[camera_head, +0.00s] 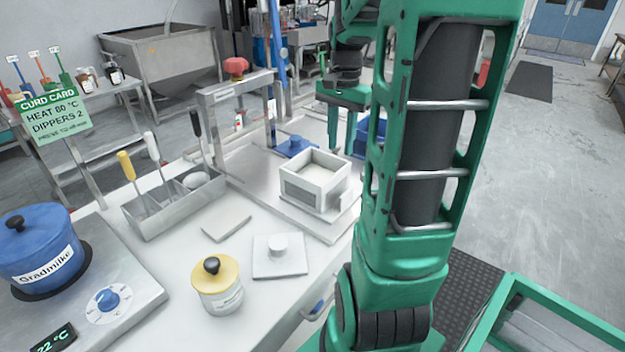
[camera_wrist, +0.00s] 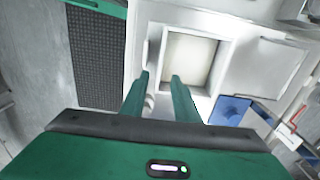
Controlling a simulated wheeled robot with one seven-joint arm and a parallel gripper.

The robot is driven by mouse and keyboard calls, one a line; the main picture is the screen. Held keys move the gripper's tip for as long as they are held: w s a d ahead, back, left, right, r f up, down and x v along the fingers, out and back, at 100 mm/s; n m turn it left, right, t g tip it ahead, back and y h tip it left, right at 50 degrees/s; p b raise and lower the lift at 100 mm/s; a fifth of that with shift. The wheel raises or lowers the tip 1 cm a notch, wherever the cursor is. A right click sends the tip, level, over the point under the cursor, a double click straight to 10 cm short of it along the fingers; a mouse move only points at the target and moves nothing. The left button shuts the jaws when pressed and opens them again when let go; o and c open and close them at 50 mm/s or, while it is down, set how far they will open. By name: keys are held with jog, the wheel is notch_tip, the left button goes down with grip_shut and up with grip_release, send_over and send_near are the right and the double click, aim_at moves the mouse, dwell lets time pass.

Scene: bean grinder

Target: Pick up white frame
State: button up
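The white frame (camera_head: 300,192) is a square, open-topped box with slotted sides, standing on a pale board on the bench in the head view. A cream-coloured surface shows inside it. In the wrist view its rim (camera_wrist: 196,29) shows beyond my fingertips. My gripper (camera_head: 342,148) points down behind the frame's far right corner in the head view. I cannot tell the height gap or any contact.
A press stand with a red knob (camera_head: 236,66) rises behind the frame. A blue lidded item (camera_head: 295,146) sits close behind it. A white lid with a knob (camera_head: 280,257) and a yellow-lidded jar (camera_head: 217,285) stand in front. A steel utensil trough (camera_head: 172,205) is to the left.

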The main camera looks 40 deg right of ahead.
send_over(336, 173)
jog(key=f, duration=0.4)
jog(key=shift+d+f, duration=0.25)
jog(key=shift+d, duration=0.15)
jog(key=f, duration=0.4)
jog(key=shift+a+f, duration=0.15)
jog(key=shift+a, duration=0.25)
jog(key=shift+f, duration=0.65)
jog(key=shift+c, duration=0.3)
grip_shut()
